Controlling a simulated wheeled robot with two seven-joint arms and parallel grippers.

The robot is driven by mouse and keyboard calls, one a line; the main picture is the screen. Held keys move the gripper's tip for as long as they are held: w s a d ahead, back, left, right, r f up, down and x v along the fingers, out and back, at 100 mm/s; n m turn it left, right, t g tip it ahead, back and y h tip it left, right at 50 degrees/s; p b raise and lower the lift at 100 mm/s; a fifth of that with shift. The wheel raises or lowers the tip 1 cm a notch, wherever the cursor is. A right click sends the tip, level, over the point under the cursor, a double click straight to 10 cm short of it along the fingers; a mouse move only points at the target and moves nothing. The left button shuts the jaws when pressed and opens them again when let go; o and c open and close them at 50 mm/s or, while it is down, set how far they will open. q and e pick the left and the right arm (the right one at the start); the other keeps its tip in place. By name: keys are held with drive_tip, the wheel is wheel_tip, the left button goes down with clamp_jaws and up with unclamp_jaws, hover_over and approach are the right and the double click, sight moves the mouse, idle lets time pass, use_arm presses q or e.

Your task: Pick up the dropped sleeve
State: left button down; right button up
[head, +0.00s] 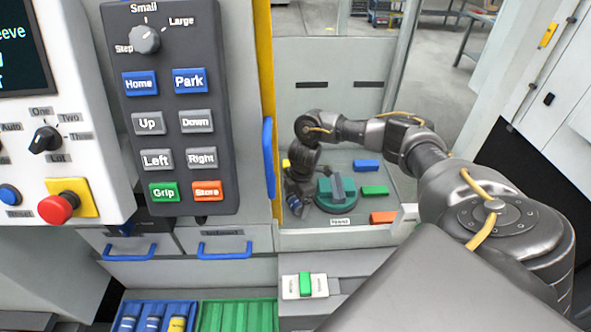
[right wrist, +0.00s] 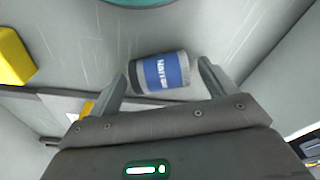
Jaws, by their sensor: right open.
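The dropped sleeve (right wrist: 163,72) is a short cylinder with a blue label and dark grey ends. In the right wrist view it lies on its side on the grey floor of the machine bay. My right gripper (right wrist: 164,82) is open, with one finger on each side of the sleeve and visible gaps, so it is not gripped. In the head view my right arm reaches into the bay, and the gripper (head: 297,203) points down at the bay's left side, where the sleeve is hard to make out. My left gripper is not in view.
A round teal fixture (head: 337,197) stands right of the gripper. Blue (head: 367,165), green (head: 375,191) and orange (head: 383,217) blocks lie around it. A yellow block (right wrist: 14,58) is near the sleeve. A button pendant (head: 172,105) and blue-handled door edge (head: 268,155) stand left.

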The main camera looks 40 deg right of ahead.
drive_tip(key=c, duration=1.2)
drive_tip(key=shift+r, duration=0.1)
drive_tip(key=shift+r, duration=0.6)
wheel_tip(320, 180, up, 27)
drive_tip(key=p, duration=0.2)
drive_tip(key=shift+f, duration=0.15)
